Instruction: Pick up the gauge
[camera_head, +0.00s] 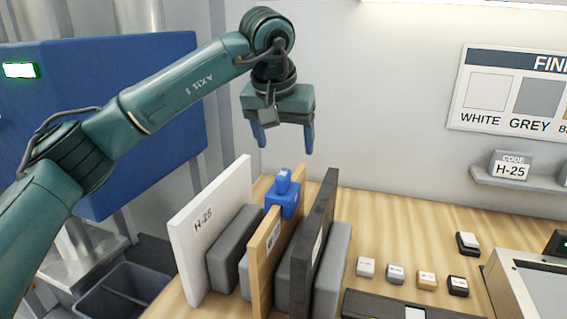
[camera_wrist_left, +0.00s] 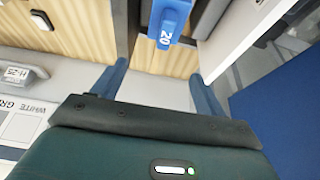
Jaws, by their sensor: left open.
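The gauge (camera_head: 283,199) is a small blue block with a stepped top. It sits at the top edge of the upright wooden panel (camera_head: 264,262), beside the dark panel. In the left wrist view the blue gauge (camera_wrist_left: 170,20) shows a white "20" label at the top of the picture, partly cut off. My left gripper (camera_head: 286,148) hangs above the gauge with its blue fingers pointing down, apart and empty. In the left wrist view the fingers (camera_wrist_left: 159,72) are spread, with the gauge ahead of them and not between them. My right gripper is not in view.
A white panel marked H-25 (camera_head: 207,225) and a dark panel (camera_head: 318,215) stand upright either side of the wooden one, among grey blocks (camera_head: 234,250). Several small coloured blocks (camera_head: 396,272) lie on the table to the right. A blue cabinet (camera_head: 150,110) stands at left.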

